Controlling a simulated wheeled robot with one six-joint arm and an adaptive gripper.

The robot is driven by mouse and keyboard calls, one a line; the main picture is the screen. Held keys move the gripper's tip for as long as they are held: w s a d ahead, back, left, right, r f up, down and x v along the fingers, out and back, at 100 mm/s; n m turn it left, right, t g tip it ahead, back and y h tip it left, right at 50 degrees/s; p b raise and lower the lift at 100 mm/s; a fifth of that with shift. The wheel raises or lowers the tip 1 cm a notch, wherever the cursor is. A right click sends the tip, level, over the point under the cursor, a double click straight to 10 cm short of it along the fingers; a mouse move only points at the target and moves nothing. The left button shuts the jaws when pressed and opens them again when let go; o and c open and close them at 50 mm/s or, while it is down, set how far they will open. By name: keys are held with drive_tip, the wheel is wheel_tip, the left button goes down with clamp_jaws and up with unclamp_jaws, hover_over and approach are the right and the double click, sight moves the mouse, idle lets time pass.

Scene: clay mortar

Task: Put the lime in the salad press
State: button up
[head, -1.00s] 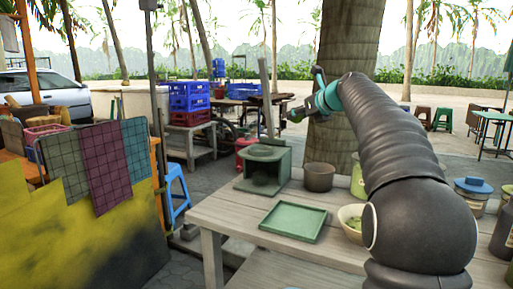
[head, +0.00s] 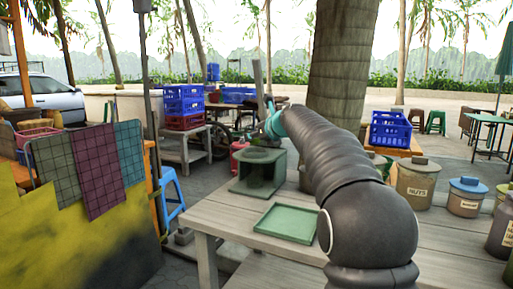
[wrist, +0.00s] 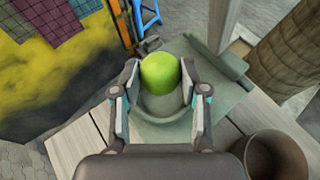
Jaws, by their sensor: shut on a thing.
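The lime (wrist: 160,72) is bright green and sits between the two fingers of my gripper (wrist: 160,95) in the wrist view. My gripper is shut on it. The salad press (head: 258,171) is a grey-green block-shaped stand with a round bowl on top, at the back left of the wooden table in the head view. In the wrist view its bowl (wrist: 170,131) shows below and behind the lime, partly hidden by it. My gripper (head: 268,125) appears above the press in the head view. The lime is hard to make out there.
A green square tray (head: 285,222) lies on the table in front of the press. A brown pot (wrist: 275,157) stands right of the press in the wrist view. Lidded jars (head: 467,197) stand at the table's right. An upright post (head: 258,88) rises behind the press.

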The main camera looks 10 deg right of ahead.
sight(257, 144)
drive_tip(key=shift+f+b, duration=0.4)
drive_tip(key=shift+f, duration=1.1)
drive_tip(key=shift+f, duration=0.15)
drive_tip(key=o, duration=1.1)
drive_tip(key=shift+r, duration=0.2)
drive_tip(key=v, duration=1.2)
drive_tip(key=shift+b, duration=0.3)
